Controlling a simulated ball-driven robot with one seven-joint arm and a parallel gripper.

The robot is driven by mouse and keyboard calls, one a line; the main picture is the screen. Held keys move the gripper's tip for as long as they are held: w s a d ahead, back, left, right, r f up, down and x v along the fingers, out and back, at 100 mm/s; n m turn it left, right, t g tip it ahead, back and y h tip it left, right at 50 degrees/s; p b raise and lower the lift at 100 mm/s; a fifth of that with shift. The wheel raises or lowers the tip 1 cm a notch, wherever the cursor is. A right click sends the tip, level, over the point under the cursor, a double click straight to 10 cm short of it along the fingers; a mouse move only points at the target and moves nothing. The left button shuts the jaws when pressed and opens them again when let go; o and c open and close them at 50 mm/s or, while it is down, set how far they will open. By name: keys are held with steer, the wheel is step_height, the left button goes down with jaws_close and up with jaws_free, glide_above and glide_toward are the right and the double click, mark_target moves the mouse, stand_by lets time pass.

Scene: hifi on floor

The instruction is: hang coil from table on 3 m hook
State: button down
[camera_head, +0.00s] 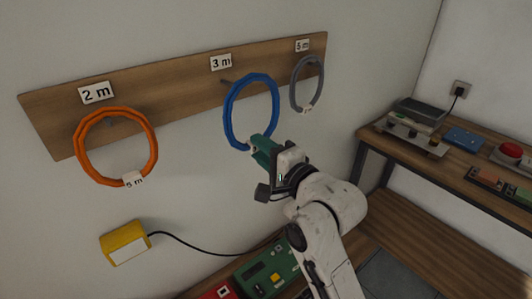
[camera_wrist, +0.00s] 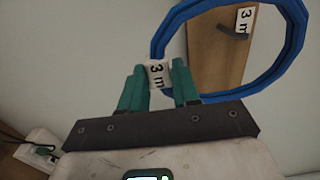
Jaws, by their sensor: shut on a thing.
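The blue coil (camera_head: 227,118) is in front of the wall board. My gripper (camera_head: 259,150) is shut on it at its lower edge. In the wrist view the green fingers pinch the white "3 m" tag (camera_wrist: 157,74) of the blue coil (camera_wrist: 298,45). The 3 m hook (camera_head: 227,82) is a dark peg under the "3 m" label (camera_head: 221,62). In the head view it is at the coil's upper left rim. In the wrist view the hook (camera_wrist: 234,35) shows through the ring's opening. I cannot tell whether it passes through the ring.
An orange coil (camera_head: 82,155) tagged "5 m" hangs under the "2 m" label (camera_head: 96,92). A grey coil (camera_head: 293,88) hangs under the "5 m" label (camera_head: 302,45). A yellow box (camera_head: 124,242) with a black cable is below. A bench (camera_head: 440,165) with devices stands right.

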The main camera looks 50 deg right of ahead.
steer(key=w+d+f+b, duration=0.2)
steer(key=w, duration=0.6)
steer(key=shift+d+b, duration=0.2)
steer(key=shift+b, duration=0.15)
stand_by(0.8)
steer(key=shift+w+f, duration=0.1)
stand_by(0.5)
steer(key=c, duration=0.7)
jaws_free()
steer(key=shift+c, duration=0.2)
steer(key=shift+f, duration=0.1)
steer(key=b+v, duration=0.2)
steer(key=v, duration=0.9)
step_height(320, 180, down, 7)
steer(key=b, duration=0.4)
